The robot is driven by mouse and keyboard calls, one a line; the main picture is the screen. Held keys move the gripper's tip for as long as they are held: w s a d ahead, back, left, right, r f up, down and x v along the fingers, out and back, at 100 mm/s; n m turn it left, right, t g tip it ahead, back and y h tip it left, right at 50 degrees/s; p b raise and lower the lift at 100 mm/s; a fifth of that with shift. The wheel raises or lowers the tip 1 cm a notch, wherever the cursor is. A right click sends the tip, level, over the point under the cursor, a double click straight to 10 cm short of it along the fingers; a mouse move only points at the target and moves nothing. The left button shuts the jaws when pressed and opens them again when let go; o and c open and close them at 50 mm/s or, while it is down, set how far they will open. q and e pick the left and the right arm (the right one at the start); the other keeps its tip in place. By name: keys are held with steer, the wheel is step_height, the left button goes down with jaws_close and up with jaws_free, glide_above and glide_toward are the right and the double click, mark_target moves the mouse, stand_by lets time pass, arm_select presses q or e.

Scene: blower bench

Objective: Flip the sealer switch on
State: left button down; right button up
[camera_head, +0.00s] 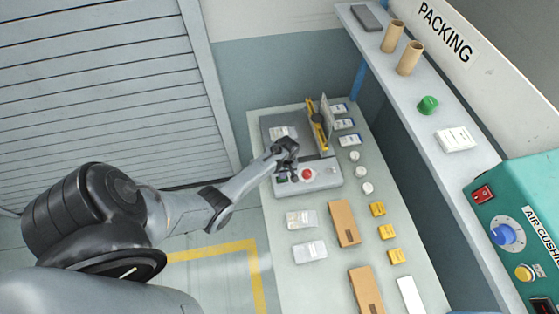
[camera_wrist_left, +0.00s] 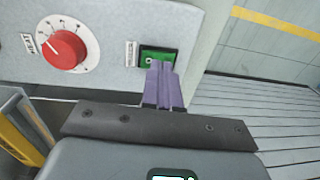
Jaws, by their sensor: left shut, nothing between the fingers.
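The sealer (camera_head: 322,180) is a grey machine on the bench, with a light front panel and a yellow-edged raised part behind. Its green switch (camera_wrist_left: 158,55) sits on the panel beside a small label. A red dial (camera_wrist_left: 64,50) is on the same panel. My left gripper (camera_wrist_left: 161,68) is shut and empty. Its purple fingertips lie over the lower edge of the switch in the wrist view; whether they touch it I cannot tell. In the head view my left gripper (camera_head: 285,168) is over the left end of the panel. Which way the switch is tipped is unclear. My right gripper is out of view.
The bench (camera_head: 285,260) carries clear packs, brown cartons (camera_head: 344,223), yellow boxes and white round pieces. A shelf (camera_head: 420,82) on the right holds cardboard tubes and a green item. A teal air cushion machine (camera_head: 520,205) with a red switch stands at the right. A shutter is at left.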

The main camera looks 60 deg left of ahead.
mark_target(278, 180)
arm_select(q)
step_height(278, 180, up, 3)
steer(key=shift+s+p, duration=0.1)
steer(key=shift+p, duration=1.15)
steer(key=shift+s+r, duration=0.1)
steer(key=shift+r, duration=0.3)
step_height(278, 180, up, 9)
steer(key=s, duration=0.1)
steer(key=shift+a, duration=0.25)
steer(key=shift+s+f, duration=0.15)
